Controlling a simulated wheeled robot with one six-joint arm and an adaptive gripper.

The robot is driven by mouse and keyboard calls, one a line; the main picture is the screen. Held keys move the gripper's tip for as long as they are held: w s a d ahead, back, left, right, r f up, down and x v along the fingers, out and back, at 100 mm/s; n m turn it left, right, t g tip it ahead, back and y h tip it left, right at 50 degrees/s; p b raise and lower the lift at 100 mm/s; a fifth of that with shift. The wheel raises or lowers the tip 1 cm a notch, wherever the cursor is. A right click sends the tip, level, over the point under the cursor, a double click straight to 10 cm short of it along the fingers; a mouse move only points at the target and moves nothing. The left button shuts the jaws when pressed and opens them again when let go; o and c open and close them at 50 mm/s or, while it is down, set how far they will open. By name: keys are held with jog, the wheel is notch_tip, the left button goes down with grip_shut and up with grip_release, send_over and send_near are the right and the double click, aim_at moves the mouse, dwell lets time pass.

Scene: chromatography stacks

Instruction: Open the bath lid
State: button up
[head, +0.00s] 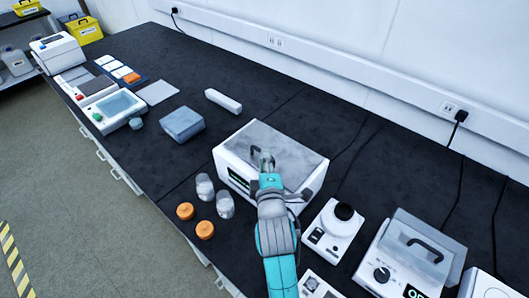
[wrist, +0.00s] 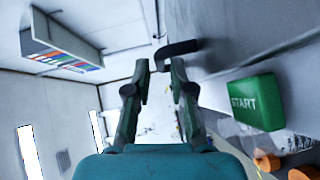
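The bath (head: 232,165) is a white box in the middle of the bench. Its grey lid (head: 290,148) is down, with a dark bar handle (head: 254,156) near the front edge. In the wrist view the black handle (wrist: 180,47) lies just past the fingertips, with one end of it in line with the gap. My gripper (head: 265,163) is at the handle, its fingers parted in the wrist view (wrist: 160,66). I cannot tell whether they touch the handle. A green START panel (wrist: 256,102) shows at right in the wrist view. My arm covers part of the bath's front.
Two clear jars (head: 205,187) and two orange caps (head: 185,211) stand left of the bath. A white device with a round dark top (head: 335,228) and a lidded unit (head: 400,262) stand to the right. A grey box (head: 181,124) is farther left. Bench behind the bath is clear.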

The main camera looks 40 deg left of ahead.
aim_at(273, 147)
jog(key=shift+x, duration=1.8)
grip_shut()
